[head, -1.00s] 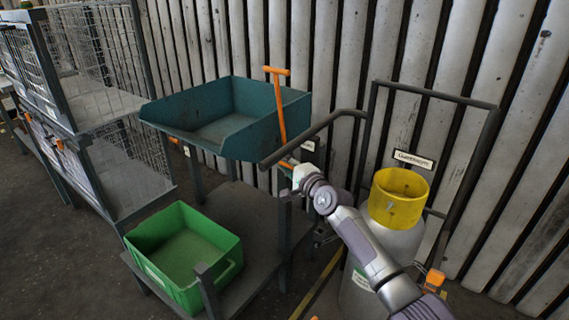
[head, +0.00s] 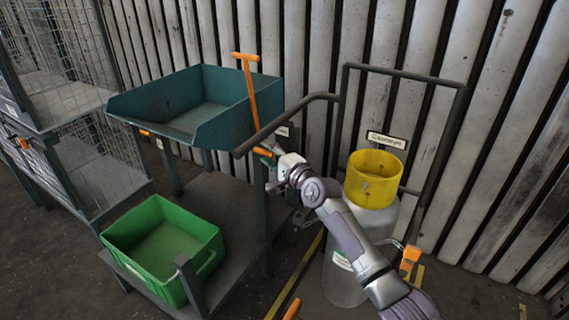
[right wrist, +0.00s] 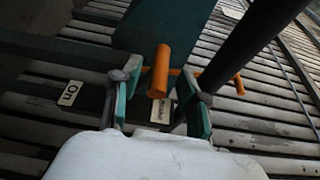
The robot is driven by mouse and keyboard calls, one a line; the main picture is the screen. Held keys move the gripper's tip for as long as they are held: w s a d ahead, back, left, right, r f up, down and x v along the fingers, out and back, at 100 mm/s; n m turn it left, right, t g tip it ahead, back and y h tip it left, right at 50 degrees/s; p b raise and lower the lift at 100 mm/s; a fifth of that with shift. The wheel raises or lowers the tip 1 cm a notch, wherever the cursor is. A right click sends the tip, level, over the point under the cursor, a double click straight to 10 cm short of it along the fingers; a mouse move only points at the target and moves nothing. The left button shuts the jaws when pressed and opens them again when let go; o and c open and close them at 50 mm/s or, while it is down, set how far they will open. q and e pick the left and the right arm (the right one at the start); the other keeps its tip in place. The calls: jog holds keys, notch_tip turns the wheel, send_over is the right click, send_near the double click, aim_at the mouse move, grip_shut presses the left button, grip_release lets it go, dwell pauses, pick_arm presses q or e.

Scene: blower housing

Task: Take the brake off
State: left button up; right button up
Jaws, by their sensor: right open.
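A short orange handle (right wrist: 160,72) stands between the two teal fingers of my right gripper (right wrist: 165,100) in the right wrist view. The fingers are apart, one on each side of it, and no grip on it shows. In the head view the handle's orange end (head: 262,152) shows just left of my right gripper (head: 270,155), under the teal tray's right corner. A small label (right wrist: 160,110), hard to read, sits below the handle, and an "On" label (right wrist: 68,93) is to its left. Which part is the brake cannot be read for sure. My left gripper is out of view.
A tall orange T-lever (head: 248,85) stands by the teal tray (head: 190,120). A green bin (head: 215,245) is on the lower shelf. A trolley frame (head: 455,110) surrounds a yellow-topped cylinder (head: 372,180) close to my right arm. Wire cages stand left.

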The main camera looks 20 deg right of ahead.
jog(key=v, duration=0.8)
jog(key=shift+s+d, duration=0.25)
jog(key=shift+r, duration=0.1)
